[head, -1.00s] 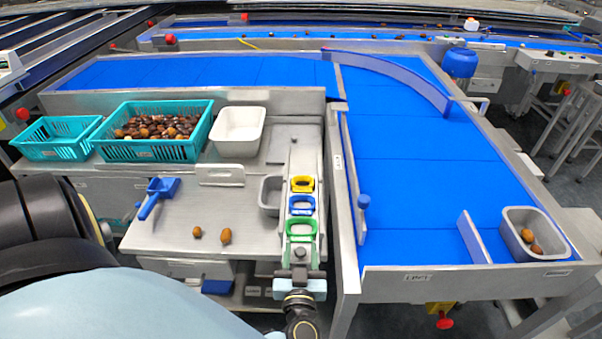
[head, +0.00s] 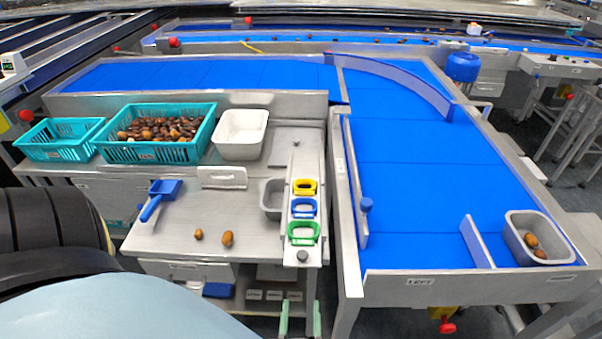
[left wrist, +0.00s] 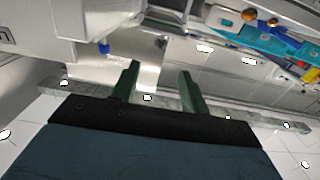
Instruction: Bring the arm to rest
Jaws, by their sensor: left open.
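My left gripper (head: 300,318) shows at the bottom of the head view, below the front edge of the steel worktable. Its two green fingers point up, apart, with nothing between them. In the left wrist view the same gripper (left wrist: 158,85) is open and empty, with the bench side and floor beyond it. The large dark and light-blue arm parts at the lower left of the head view are mine. My right gripper is in neither view.
A blue conveyor (head: 420,190) carries a grey bin (head: 537,240) with dates.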

